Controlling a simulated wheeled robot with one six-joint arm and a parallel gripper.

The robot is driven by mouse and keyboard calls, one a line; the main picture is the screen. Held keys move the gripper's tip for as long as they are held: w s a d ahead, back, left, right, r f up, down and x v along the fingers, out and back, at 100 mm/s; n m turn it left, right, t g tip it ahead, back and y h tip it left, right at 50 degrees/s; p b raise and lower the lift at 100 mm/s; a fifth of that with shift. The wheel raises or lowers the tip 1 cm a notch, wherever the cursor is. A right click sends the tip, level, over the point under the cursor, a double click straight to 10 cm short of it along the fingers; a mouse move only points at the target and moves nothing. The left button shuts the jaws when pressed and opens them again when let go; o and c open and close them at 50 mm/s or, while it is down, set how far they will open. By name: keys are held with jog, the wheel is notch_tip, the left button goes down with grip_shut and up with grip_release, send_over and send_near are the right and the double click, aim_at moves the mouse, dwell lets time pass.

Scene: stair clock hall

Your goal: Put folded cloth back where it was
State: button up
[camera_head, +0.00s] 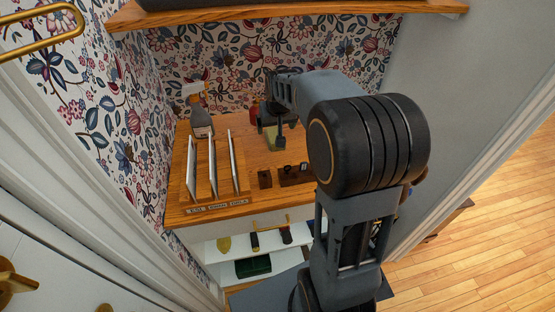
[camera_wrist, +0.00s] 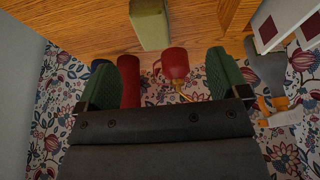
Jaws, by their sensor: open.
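My gripper (camera_head: 276,122) is over the back of the wooden counter. In the wrist view its two green-padded fingers stand wide apart, with nothing held between them (camera_wrist: 160,62). A pale green block-like thing (camera_wrist: 150,24) stands on the wood beyond the fingertips; it also shows beside my gripper in the head view (camera_head: 270,137), partly hidden. It may be the folded cloth, but I cannot tell for sure. No other thing in view is clearly a folded cloth.
A red mug (camera_wrist: 172,64) and a red cylinder (camera_wrist: 129,80) are near the fingers. A labelled rack (camera_head: 207,208) with upright white cards and a grey-bladed tool (camera_head: 202,120) are left. Small dark blocks (camera_head: 290,176) sit at front. A shelf (camera_head: 240,245) below holds brushes and a green box.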

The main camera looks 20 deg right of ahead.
jog(key=s+a+n, duration=0.1)
jog(key=s+a, duration=0.3)
jog(key=s, duration=0.6)
jog(key=s+a, duration=0.4)
jog(key=s, duration=0.7)
jog(key=shift+s+a+f+n+g+y, duration=0.3)
jog(key=shift+a+f+n+g+y, duration=0.1)
jog(key=shift+r, duration=0.1)
jog(key=r+p, duration=0.2)
jog(key=r, duration=0.1)
jog(key=shift+w+p, duration=0.2)
jog(key=shift+p, duration=0.15)
jog(key=shift+c, duration=0.4)
